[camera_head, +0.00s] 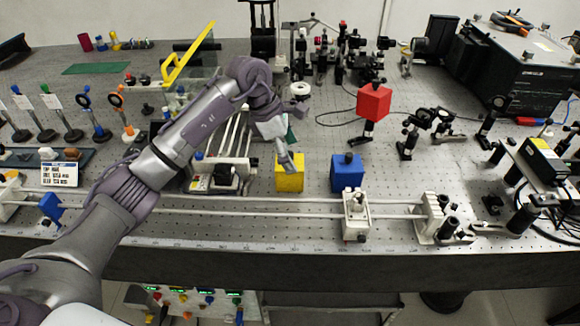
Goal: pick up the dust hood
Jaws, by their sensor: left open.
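No label marks the dust hood, and I cannot tell for certain which thing it is. A yellow box (289,180) and a blue box (347,174) with a small knob on top stand side by side on the bench, behind the long rail. A red box (373,102) sits higher, further back. My left gripper (289,163) points down at the top of the yellow box and hides part of it. It is open; I cannot tell whether it touches the box. My right gripper is out of view.
The perforated bench (300,229) carries a long rail with a white carriage (356,214) in front of the boxes. Posts and optics (413,130) stand to the right. A large dark instrument (515,70) fills the back right. Some bench to the right of the blue box is clear.

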